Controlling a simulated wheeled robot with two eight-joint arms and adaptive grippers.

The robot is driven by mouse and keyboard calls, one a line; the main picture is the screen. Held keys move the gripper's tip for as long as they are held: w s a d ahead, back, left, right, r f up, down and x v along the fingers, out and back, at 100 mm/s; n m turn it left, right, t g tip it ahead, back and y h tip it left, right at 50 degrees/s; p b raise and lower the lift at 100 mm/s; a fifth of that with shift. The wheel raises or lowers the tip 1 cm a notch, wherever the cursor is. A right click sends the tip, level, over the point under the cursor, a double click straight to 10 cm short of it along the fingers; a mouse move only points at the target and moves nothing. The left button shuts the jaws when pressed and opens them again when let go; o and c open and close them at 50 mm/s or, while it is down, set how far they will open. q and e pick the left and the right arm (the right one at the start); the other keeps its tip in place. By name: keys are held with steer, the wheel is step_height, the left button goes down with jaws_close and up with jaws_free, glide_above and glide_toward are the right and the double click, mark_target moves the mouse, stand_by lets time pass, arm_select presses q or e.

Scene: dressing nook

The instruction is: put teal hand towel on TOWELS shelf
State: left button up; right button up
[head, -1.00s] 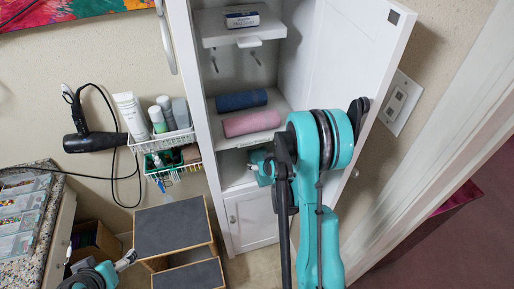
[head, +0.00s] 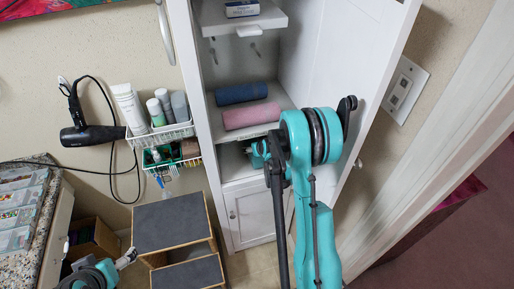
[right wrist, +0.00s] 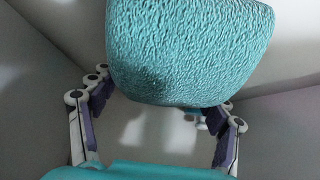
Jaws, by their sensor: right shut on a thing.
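The teal hand towel (right wrist: 190,50) fills the upper middle of the right wrist view, with a bumpy, rounded surface. My right gripper (right wrist: 160,95) is shut on it, with a finger at each side. In the head view my right arm reaches into the white cabinet; the right gripper (head: 258,155) is mostly hidden behind the arm, below the shelf with the rolls, and the towel cannot be made out. That cabinet shelf (head: 285,98) holds a blue roll (head: 241,93) and a pink roll (head: 251,116); no TOWELS label is readable. My left gripper (head: 126,258) is low at the left, its jaws unclear.
The open cabinet door (head: 352,60) stands to the right of my arm. An upper shelf (head: 245,22) holds a small box. A wire rack (head: 165,135) with bottles and a hair dryer (head: 92,135) hang at the left. A step stool (head: 172,222) stands below.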

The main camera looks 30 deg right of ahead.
steer(key=o, duration=1.2)
steer(key=shift+f, duration=0.15)
steer(key=shift+r, duration=0.3)
steer(key=p+v, duration=0.4)
steer(key=v, duration=0.7)
steer(key=shift+s+a+r, duration=0.15)
steer(key=shift+s+r, duration=0.05)
steer(key=shift+s, duration=0.05)
steer(key=s+a+r+n, duration=0.1)
steer(key=s+a+r, duration=0.3)
steer(key=s+a, duration=0.2)
steer(key=s+a+r+g+y, duration=0.1)
steer(key=s+a+r, duration=0.3)
steer(key=s+a, duration=0.3)
steer(key=s+a+r+n+y, duration=0.1)
steer(key=s+a+r, duration=0.4)
steer(key=s+a, duration=0.1)
steer(key=shift+s+a+n+g, duration=0.1)
steer(key=shift+s+n+g, duration=0.1)
steer(key=shift+s, duration=0.2)
steer(key=shift+s+a+n+g, duration=0.1)
steer(key=shift+s+a+g, duration=0.1)
steer(key=shift+s, duration=0.25)
